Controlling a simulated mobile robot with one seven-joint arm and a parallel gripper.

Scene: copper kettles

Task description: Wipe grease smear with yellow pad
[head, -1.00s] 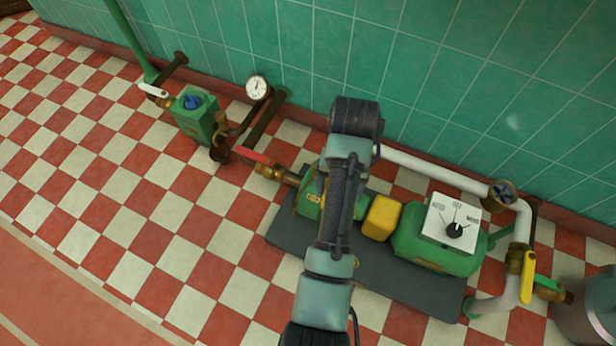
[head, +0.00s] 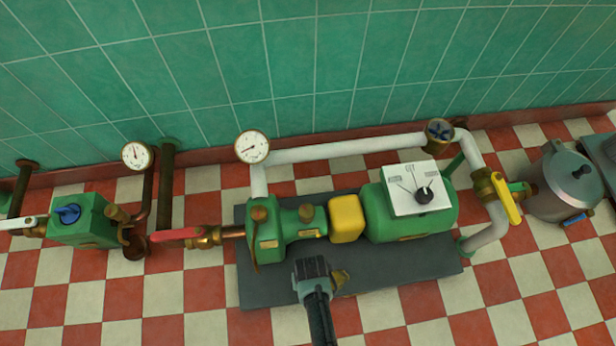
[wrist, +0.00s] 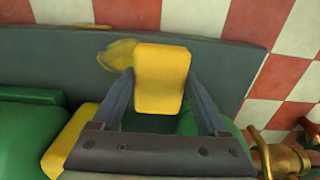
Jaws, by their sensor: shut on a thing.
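My gripper (wrist: 158,80) is shut on the yellow pad (wrist: 160,88), with one finger on each side of it. The pad is over the dark base plate (wrist: 225,60) of the pump; I cannot tell whether it touches the plate. The yellowish grease smear (wrist: 113,56) shows beside the pad in the wrist view, partly behind its edge. In the head view the smear (head: 341,279) lies just right of my wrist, and my wrist hides the pad and fingers.
The green pump (head: 285,225), a yellow block (head: 346,218) and a green motor (head: 410,225) with a white dial box (head: 411,188) stand along the plate behind my gripper. A red-handled valve (head: 178,234) is at left, a yellow-handled valve (head: 507,198) at right.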

